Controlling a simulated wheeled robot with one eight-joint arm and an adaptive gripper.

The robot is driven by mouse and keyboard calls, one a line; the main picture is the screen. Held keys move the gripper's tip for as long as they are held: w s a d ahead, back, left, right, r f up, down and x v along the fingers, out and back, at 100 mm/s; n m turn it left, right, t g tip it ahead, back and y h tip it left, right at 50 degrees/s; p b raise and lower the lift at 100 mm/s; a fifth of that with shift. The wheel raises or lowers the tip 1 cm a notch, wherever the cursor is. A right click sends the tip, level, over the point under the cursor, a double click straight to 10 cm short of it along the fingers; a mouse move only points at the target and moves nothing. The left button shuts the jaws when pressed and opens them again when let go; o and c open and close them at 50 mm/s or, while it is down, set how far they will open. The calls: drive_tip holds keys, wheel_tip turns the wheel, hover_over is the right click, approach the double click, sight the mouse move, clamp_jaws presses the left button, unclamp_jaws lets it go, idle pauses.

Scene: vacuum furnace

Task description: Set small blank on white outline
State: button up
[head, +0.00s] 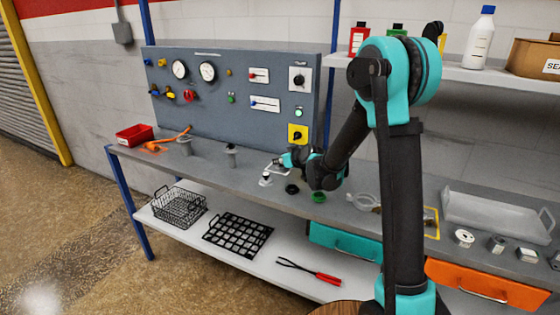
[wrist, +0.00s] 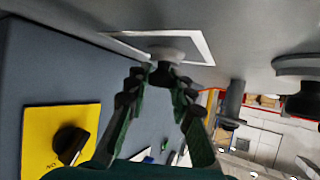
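The small blank (wrist: 166,53) is a pale grey disc with a dark stem, seen upside down in the wrist view. My gripper (wrist: 163,72) has its fingertips close on both sides of the stem and appears shut on it. The white outline (wrist: 207,45) is on the grey bench beside the disc, which overlaps its near edge in the picture. I cannot tell whether the disc touches the bench. In the head view my gripper (head: 281,161) is low over the bench by the panel, and hides most of the blank and outline.
A stemmed piece (head: 265,179) stands close by toward the bench front, and a grey post (head: 231,156) stands farther left. A black ring (head: 292,189) and a green piece (head: 319,197) lie right of it. The control panel (head: 215,110) rises behind.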

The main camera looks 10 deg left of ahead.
drive_tip(key=o, duration=0.3)
drive_tip(key=shift+r, duration=0.2)
drive_tip(key=v, duration=1.2)
drive_tip(key=shift+f, duration=0.1)
